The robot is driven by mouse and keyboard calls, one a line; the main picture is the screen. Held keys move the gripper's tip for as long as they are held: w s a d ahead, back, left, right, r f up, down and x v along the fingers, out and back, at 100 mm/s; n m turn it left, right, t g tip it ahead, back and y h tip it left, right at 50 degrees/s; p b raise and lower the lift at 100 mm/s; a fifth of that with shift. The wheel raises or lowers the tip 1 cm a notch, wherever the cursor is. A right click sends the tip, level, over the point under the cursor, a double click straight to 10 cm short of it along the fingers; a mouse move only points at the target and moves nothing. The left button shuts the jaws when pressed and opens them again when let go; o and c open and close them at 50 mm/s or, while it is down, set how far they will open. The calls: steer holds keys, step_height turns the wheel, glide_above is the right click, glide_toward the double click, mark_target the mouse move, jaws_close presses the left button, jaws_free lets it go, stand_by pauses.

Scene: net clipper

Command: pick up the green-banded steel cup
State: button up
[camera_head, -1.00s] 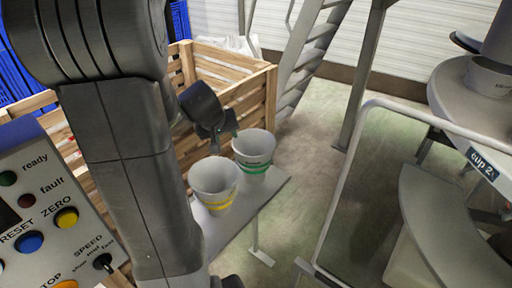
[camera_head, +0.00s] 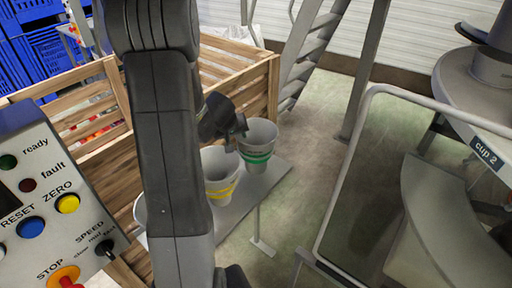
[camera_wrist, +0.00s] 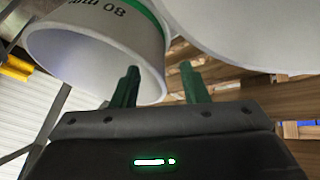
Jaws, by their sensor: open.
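The green-banded steel cup (camera_head: 258,150) stands upright on a narrow grey shelf (camera_head: 268,188) in the head view. The wrist view shows it upside down at upper left (camera_wrist: 95,45), with its rim towards the fingers. My gripper (camera_head: 236,142) is at the cup's left side, near its rim.
A yellow-banded cup (camera_head: 220,178) stands close by on the shelf, partly behind my arm. A wooden crate (camera_head: 245,88) lies behind. A control panel (camera_head: 45,200) is at left. A metal-framed panel (camera_head: 365,190) and round table (camera_head: 465,85) stand at right.

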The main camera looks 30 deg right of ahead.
steer(key=shift+w+d+f, duration=0.2)
steer(key=shift+w+f, duration=0.05)
steer(key=shift+f, duration=0.35)
jaws_close()
stand_by(1.0)
